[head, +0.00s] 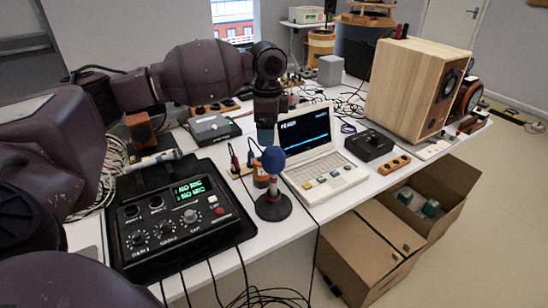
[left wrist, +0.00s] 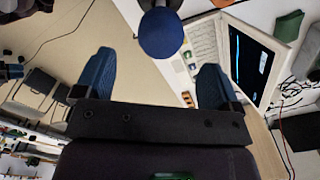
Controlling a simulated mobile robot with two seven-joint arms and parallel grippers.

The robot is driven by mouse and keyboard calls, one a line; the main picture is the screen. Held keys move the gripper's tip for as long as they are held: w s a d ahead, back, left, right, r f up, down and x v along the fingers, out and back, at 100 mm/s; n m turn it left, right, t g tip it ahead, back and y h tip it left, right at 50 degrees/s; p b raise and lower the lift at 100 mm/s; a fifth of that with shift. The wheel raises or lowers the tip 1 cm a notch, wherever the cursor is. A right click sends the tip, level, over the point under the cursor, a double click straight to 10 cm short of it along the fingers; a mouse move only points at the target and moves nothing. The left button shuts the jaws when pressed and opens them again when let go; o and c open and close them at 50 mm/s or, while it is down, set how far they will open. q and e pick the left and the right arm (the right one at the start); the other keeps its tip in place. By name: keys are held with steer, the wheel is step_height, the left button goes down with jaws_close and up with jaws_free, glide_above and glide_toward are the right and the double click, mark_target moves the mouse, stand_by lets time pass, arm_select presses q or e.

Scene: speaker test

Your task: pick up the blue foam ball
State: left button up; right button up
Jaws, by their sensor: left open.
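The blue foam ball (head: 273,160) sits on top of a short dark stand (head: 272,206) near the front edge of the white table. My left gripper (head: 265,138) points down just above and behind the ball in the head view. In the left wrist view the ball (left wrist: 161,33) shows beyond the gap between the two blue fingers (left wrist: 155,82), which are spread wide with nothing between them. The ball looks apart from both fingers. My right gripper is in neither view.
A white laptop-like device (head: 325,172) stands right of the ball. A black mixer box (head: 176,212) lies to its left. A small black box (head: 369,143) and a wooden speaker (head: 417,88) stand further right. Cables hang over the front edge, and cardboard boxes (head: 365,250) stand below.

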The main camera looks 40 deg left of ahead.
mark_target(271, 150)
arm_select(q)
step_height(271, 150, down, 4)
steer(key=shift+w+r+b, duration=0.1)
steer(key=shift+b, duration=0.2)
steer(key=shift+f, duration=0.4)
steer(key=f, duration=0.1)
steer(key=f+b, duration=0.1)
steer(key=f, duration=0.2)
steer(key=shift+w+d+f, duration=0.2)
steer(key=shift+w+f, duration=0.05)
steer(key=shift+f, duration=0.1)
steer(key=shift+r, duration=0.1)
steer(key=shift+c, duration=0.6)
steer(key=c, duration=0.8)
